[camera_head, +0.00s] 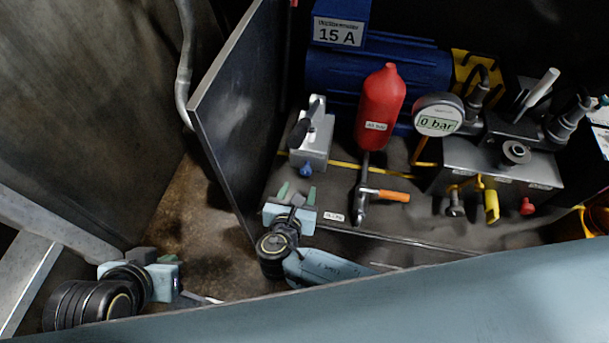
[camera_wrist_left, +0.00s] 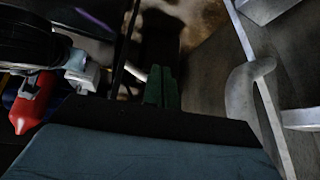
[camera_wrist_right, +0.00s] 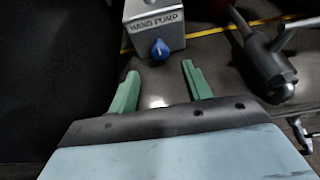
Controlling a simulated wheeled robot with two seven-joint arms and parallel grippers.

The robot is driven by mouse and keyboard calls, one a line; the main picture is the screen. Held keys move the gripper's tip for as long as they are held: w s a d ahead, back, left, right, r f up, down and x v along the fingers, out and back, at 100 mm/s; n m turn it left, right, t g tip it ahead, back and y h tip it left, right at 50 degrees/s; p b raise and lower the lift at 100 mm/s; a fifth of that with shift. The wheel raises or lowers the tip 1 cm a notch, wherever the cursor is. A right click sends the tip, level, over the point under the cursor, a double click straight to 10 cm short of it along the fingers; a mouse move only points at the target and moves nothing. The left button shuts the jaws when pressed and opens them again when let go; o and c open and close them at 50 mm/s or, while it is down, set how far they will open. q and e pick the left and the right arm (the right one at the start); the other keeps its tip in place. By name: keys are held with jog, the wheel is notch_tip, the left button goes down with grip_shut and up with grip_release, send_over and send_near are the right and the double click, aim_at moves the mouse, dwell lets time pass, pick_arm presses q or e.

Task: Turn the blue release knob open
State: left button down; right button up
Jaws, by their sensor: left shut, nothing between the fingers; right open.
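The blue knob (camera_head: 305,170) sits low on the front of the grey hand pump block (camera_head: 315,145). In the right wrist view the knob (camera_wrist_right: 160,48) has a white mark, under the HAND PUMP label on the block (camera_wrist_right: 155,18). My right gripper (camera_head: 296,194) is open and empty, in front of the knob. In the right wrist view its two green fingers (camera_wrist_right: 157,90) stand apart, with the knob beyond the tips and between them, not touched. My left gripper (camera_head: 148,258) is low at the left; its green fingers (camera_wrist_left: 161,86) are shut with nothing between them.
A dark door panel (camera_head: 235,100) stands left of the pump. A red cylinder (camera_head: 380,105) and an orange-handled lever (camera_head: 385,195) are right of it. A gauge reading 0 bar (camera_head: 438,120) and a valve block (camera_head: 500,165) stand further right. A blue motor (camera_head: 420,65) lies behind.

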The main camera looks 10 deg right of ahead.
aim_at(305, 172)
jog(key=b+x, duration=0.1)
jog(key=x, duration=0.3)
jog(key=shift+f+b, duration=0.1)
jog(key=shift+b, duration=0.25)
jog(key=b+x, duration=0.1)
jog(key=x, duration=0.2)
jog(key=shift+w+f+b, duration=0.15)
jog(key=shift+w+b, duration=0.05)
jog(key=shift+b, duration=0.2)
jog(key=shift+w+d, duration=0.15)
jog(key=shift+w, duration=0.1)
pick_arm(q)
jog(key=w+d+r+t+h, duration=0.3)
jog(key=w+d+r+t, duration=0.2)
jog(key=w+r+t, duration=0.4)
notch_tip(305, 172, up, 4)
jog(key=shift+w+d+f+m+t+h, duration=0.2)
jog(key=shift+w+m+t+h, duration=0.15)
jog(key=shift+t, duration=0.45)
jog(key=shift+s, duration=0.1)
pick_arm(e)
jog(key=c, duration=0.9)
